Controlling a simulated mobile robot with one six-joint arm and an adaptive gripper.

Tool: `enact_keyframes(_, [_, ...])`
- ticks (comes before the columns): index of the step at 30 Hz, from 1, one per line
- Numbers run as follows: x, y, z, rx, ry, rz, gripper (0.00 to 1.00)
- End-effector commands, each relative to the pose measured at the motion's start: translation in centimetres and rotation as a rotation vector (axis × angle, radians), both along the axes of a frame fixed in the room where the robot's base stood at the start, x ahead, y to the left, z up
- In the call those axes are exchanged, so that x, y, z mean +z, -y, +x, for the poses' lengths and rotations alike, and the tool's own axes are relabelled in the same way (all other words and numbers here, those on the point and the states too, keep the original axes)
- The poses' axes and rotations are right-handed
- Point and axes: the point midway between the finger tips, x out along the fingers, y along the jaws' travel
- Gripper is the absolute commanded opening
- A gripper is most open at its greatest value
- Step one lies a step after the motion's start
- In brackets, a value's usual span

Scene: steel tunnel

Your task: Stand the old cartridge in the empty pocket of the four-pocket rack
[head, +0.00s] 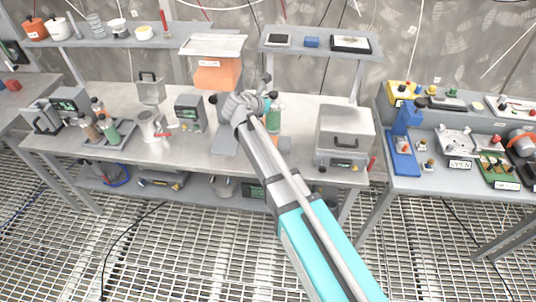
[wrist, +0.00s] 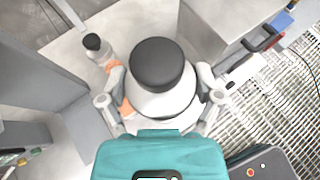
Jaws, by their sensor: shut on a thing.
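The four-pocket rack (head: 122,143) is a grey tray on the left part of the steel bench in the head view. It holds several black-capped cartridges, including orange, brown and green ones; I cannot make out its empty pocket clearly. My gripper (wrist: 158,101) is shut on a pale cartridge with a black cap (wrist: 162,64), one finger on each side, in the wrist view. I take this as the old cartridge. In the head view my wrist hides most of it, at mid-bench, well right of the rack. Whether its base touches anything is unclear.
A black-capped bottle (wrist: 97,48) stands close beside the held cartridge. A grey lidded box (head: 345,130) stands right.

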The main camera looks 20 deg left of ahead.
Motion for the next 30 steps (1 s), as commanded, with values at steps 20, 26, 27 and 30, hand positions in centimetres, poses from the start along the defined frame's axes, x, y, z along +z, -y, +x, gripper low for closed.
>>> enact_keyframes(20, [-5.4, -0.9, -11.3, 0.002, 0.003, 0.001, 0.22])
enact_keyframes(26, [-6.3, -0.9, -13.6, -0.001, 0.004, 0.003, 0.22])
enact_keyframes(27, [-6.3, -0.9, -13.8, -0.001, 0.005, 0.002, 0.22])
enact_keyframes(30, [-6.3, -1.0, -14.0, -0.001, 0.006, 0.003, 0.22])
